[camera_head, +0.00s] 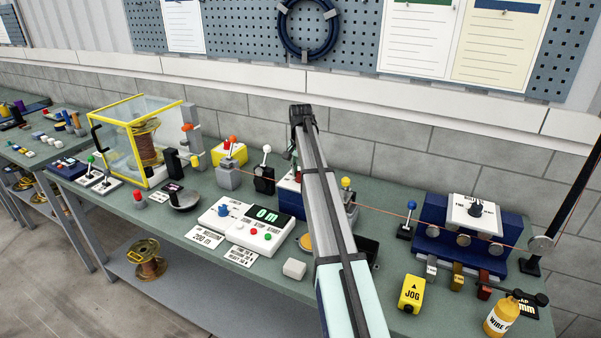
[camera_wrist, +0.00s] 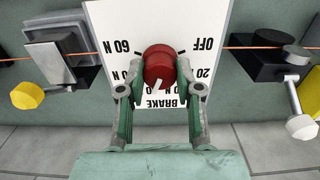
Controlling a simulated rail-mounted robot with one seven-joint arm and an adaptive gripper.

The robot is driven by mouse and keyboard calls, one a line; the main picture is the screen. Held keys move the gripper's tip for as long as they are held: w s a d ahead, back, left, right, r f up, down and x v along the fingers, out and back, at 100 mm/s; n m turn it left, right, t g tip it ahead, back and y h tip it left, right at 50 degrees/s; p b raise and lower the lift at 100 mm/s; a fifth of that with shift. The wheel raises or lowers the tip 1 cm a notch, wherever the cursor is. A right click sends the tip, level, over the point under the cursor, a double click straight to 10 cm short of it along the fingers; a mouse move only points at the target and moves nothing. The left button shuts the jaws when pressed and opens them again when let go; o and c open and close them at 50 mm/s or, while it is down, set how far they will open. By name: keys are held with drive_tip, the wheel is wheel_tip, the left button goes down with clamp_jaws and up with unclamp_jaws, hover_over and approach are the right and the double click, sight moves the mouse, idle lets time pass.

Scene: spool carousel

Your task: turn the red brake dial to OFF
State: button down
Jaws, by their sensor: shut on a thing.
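The red brake dial (camera_wrist: 159,67) sits on a white plate (camera_wrist: 115,20) in the wrist view. Its white pointer mark faces the lower edge of the picture, slightly left. OFF is printed at the plate's upper right, 60 N at the upper left and 20 N at the right; these labels look upside down. Lower print is partly covered by the dial and fingers. My gripper (camera_wrist: 158,88) is shut on the dial, one finger on each side. In the head view my arm hides the dial and most of the gripper.
An orange wire (camera_wrist: 255,47) crosses the wrist view, passing behind the dial. A yellow-knobbed lever (camera_wrist: 27,95) stands left and a white-knobbed lever (camera_wrist: 302,126) right. In the head view, a control box (camera_head: 262,237) with a display is left of my arm.

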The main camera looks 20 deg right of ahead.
drive_tip(key=n+b, duration=0.1)
drive_tip(key=n, duration=0.6)
drive_tip(key=shift+f, duration=0.1)
drive_tip(key=n, duration=0.6)
drive_tip(key=shift+b, duration=0.4)
drive_tip(key=n, duration=0.7)
drive_tip(key=shift+s+n, duration=0.1)
drive_tip(key=shift+n, duration=0.2)
drive_tip(key=n, duration=0.6)
drive_tip(key=shift+b, duration=0.4)
drive_tip(key=shift+n, duration=0.3)
drive_tip(key=c, duration=0.8)
unclamp_jaws()
drive_tip(key=shift+o, duration=0.2)
